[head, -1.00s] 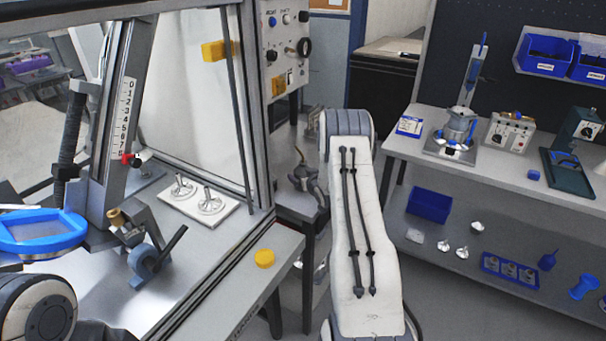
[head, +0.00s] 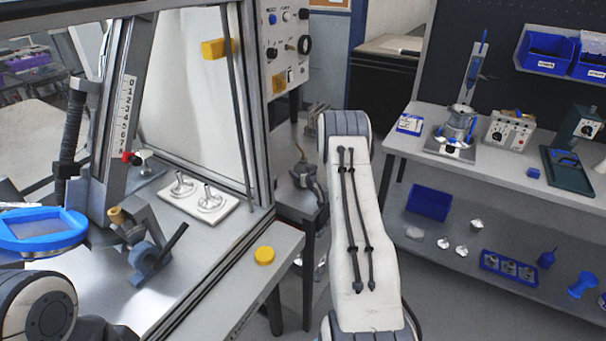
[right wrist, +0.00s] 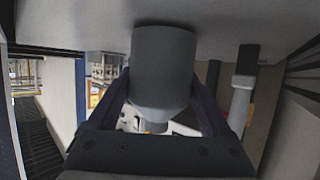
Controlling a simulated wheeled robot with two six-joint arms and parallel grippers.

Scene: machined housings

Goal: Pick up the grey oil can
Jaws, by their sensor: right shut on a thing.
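In the right wrist view, a smooth grey rounded body, the oil can (right wrist: 163,70), fills the space between the two dark fingers of my right gripper (right wrist: 163,90). The fingers touch it on both sides, so the gripper is shut on it. Whether the can is clear of the table top is hard to tell. My left gripper is not in view.
A framed bench (head: 215,250) stands at the left with a yellow round piece (head: 264,255) on its ledge. A blue sieve (head: 40,232) is at far left. A workbench (head: 490,170) with machines and blue bins stands at the right. Floor shows between the benches.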

